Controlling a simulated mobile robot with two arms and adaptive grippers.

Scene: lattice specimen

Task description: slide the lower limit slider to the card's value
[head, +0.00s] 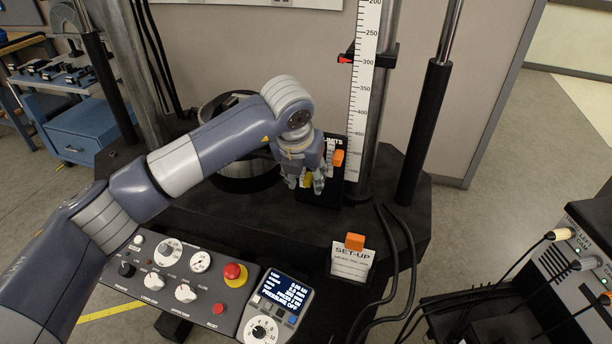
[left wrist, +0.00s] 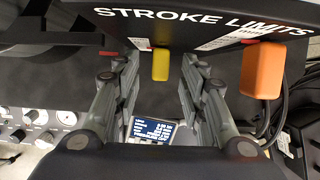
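The black stroke limits panel (head: 330,190) stands upright at the foot of the column and carries two sliders. The yellow slider (head: 308,181) is partly hidden by my gripper in the head view. The orange slider (head: 338,158) sits to its right and higher. My left gripper (head: 306,184) is in front of the panel. In the left wrist view its open fingers (left wrist: 158,75) stand on either side of the yellow slider (left wrist: 160,64), with a gap on both sides. The orange slider (left wrist: 262,70) is outside the right finger. The set-up card (head: 350,264) stands front right; its value is too small to read. My right gripper is out of view.
A control console (head: 185,283) with knobs, a red stop button (head: 234,272) and a lit display (head: 284,292) is below my left arm. A vertical scale (head: 364,100) rises behind the panel. Black cables (head: 408,250) hang right of the card.

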